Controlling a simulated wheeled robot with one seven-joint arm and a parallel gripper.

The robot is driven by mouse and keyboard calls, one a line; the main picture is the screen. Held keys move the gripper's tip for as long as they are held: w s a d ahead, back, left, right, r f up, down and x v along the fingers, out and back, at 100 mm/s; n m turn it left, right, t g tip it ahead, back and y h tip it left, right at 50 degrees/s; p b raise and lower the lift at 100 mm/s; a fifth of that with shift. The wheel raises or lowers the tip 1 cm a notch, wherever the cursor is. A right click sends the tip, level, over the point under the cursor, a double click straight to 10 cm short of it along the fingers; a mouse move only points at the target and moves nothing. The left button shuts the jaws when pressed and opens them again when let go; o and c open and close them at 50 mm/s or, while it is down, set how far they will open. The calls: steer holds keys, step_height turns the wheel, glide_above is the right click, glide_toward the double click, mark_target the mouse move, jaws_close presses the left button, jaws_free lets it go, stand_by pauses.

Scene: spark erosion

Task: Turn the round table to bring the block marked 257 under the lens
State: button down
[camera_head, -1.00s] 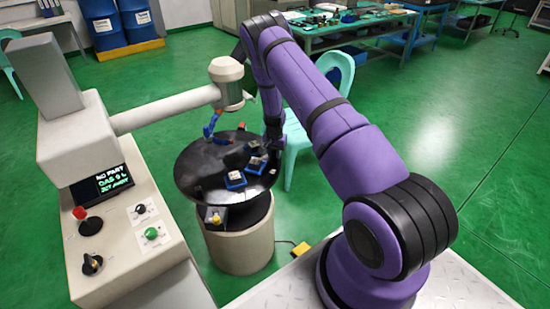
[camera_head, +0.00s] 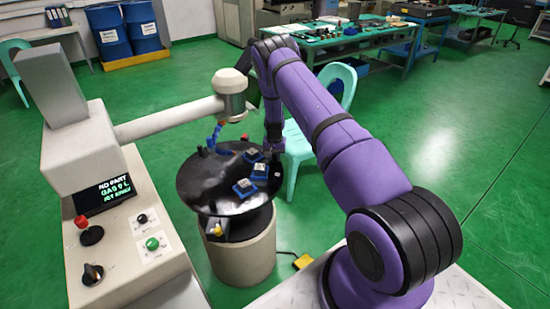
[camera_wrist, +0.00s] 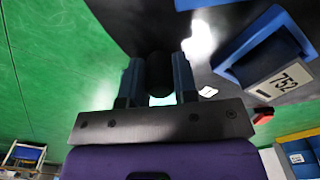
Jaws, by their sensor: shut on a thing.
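The black round table (camera_head: 190,182) stands on a beige drum, with several dark pegs on its rim. Blue holders with blocks sit on its right half: a near one (camera_head: 244,188), a middle one (camera_head: 259,171) and a far one (camera_head: 253,155). Their marks are too small to read there. In the wrist view one block (camera_wrist: 284,76) has a label that reads like 752. The grey lens head (camera_head: 232,95) hangs over the table's far part. My gripper (camera_head: 273,147) is at the table's right rim. In the wrist view my gripper (camera_wrist: 159,88) is shut on a dark round peg.
A blue jointed nozzle (camera_head: 216,132) reaches down under the head. The console (camera_head: 140,225) at left has knobs and a screen (camera_head: 101,194) whose top line reads NO PART. A pale green chair (camera_head: 298,145) stands close behind my gripper. A yellow pedal (camera_head: 303,261) lies on the floor.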

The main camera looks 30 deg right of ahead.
steer(key=c, duration=0.9)
jaws_free()
steer(key=shift+r, duration=3.75)
